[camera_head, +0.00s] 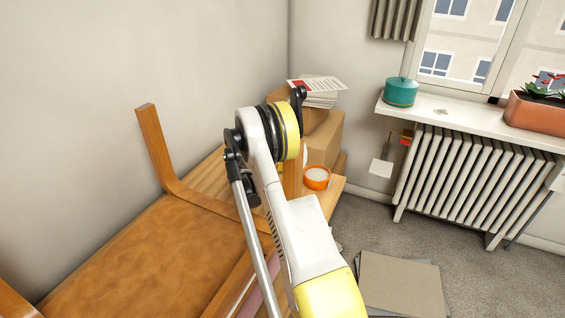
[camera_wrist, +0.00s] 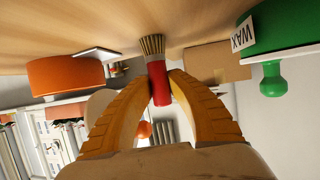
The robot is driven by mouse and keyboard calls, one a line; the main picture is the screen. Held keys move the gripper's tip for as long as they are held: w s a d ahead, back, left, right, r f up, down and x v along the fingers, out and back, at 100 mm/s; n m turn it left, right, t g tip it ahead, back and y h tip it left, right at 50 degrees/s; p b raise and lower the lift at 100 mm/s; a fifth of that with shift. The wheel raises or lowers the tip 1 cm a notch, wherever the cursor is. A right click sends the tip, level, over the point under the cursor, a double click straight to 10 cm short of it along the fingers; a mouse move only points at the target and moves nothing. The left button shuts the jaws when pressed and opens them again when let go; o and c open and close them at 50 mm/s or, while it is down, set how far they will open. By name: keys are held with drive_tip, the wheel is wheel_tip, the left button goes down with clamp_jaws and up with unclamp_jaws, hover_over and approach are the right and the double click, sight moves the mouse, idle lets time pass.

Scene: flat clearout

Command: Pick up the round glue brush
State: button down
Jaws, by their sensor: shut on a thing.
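The round glue brush (camera_wrist: 158,84) shows in the wrist view, with a red handle, a metal collar and tan bristles. My gripper (camera_wrist: 162,78) has its two yellow fingers closed on the red handle. The bristle end points at the wooden top (camera_wrist: 190,30), which fills the upper part of this view. Whether the bristles touch the wood, I cannot tell. In the head view my own arm hides the brush and the fingers.
In the wrist view an orange round item (camera_wrist: 65,75) stands left of the brush and a green wax tin (camera_wrist: 285,35) right. The head view shows an orange-rimmed roll (camera_head: 317,178), a cardboard box (camera_head: 325,138) behind it, and a radiator (camera_head: 465,180) under the windowsill.

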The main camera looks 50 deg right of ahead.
drive_tip(key=shift+r+p, duration=0.55)
drive_tip(key=shift+r, duration=0.2)
drive_tip(key=a+p, duration=0.2)
drive_tip(key=a, duration=0.2)
drive_tip(key=shift+s+a, duration=0.2)
wheel_tip(320, 180, up, 14)
drive_tip(key=p, duration=0.4)
drive_tip(key=shift+d+f+p, duration=0.2)
drive_tip(key=shift+f+p, duration=0.05)
drive_tip(key=shift+p, duration=0.05)
drive_tip(key=shift+a, duration=0.1)
